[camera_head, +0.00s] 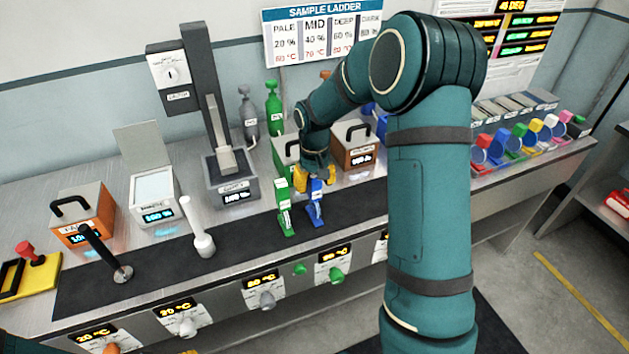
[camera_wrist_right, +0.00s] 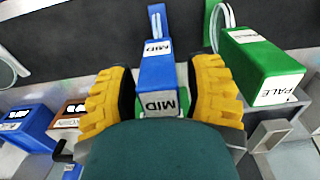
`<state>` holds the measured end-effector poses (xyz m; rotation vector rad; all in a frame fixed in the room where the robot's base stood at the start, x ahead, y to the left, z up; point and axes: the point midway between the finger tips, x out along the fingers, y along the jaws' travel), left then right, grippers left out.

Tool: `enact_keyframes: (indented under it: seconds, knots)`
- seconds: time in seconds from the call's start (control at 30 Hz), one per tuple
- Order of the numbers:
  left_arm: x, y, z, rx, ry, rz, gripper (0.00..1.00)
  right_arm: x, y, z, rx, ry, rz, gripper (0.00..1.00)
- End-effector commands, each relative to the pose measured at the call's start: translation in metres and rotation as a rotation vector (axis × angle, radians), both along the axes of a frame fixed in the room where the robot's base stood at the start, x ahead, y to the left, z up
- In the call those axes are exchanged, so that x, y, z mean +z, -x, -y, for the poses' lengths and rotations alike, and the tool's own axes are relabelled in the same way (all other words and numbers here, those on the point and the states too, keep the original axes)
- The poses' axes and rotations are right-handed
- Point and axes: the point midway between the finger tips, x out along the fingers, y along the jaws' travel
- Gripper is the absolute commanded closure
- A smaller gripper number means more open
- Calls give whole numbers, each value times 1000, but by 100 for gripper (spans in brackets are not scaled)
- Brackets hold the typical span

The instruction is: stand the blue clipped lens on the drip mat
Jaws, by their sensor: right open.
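The blue clipped lens (camera_head: 315,211), labelled MID, stands upright on the long dark drip mat (camera_head: 365,203). My right gripper (camera_head: 315,182) is above it, with its yellow fingers open around the top of its grip. In the right wrist view, the blue grip (camera_wrist_right: 157,70) lies between the two yellow fingers (camera_wrist_right: 163,92), with a gap visible on the left side; contact on the right cannot be told. My left gripper is not in view.
A green clipped lens (camera_head: 284,208), labelled PALE, stands close to the left of the blue one. A white-handled tool (camera_head: 201,238) and a black-handled tool (camera_head: 105,255) are farther left on the mat. Machines line the back; several coloured lenses (camera_head: 520,135) are racked at right.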

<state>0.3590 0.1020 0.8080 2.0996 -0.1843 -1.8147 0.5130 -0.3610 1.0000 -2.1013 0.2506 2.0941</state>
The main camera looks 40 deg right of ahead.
Motion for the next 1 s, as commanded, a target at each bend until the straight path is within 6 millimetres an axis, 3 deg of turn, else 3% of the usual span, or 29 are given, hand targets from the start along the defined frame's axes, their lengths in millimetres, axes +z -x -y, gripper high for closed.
enact_keyframes:
  seconds: [0.17, 0.7, 1.0]
  knots:
    - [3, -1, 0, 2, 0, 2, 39, 11, -1, 0, 0, 1, 3, 49]
    - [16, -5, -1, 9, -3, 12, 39, 109, 0, 0, 0, 1, 3, 49]
    - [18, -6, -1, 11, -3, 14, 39, 123, 0, 0, 0, 0, 0, 49]
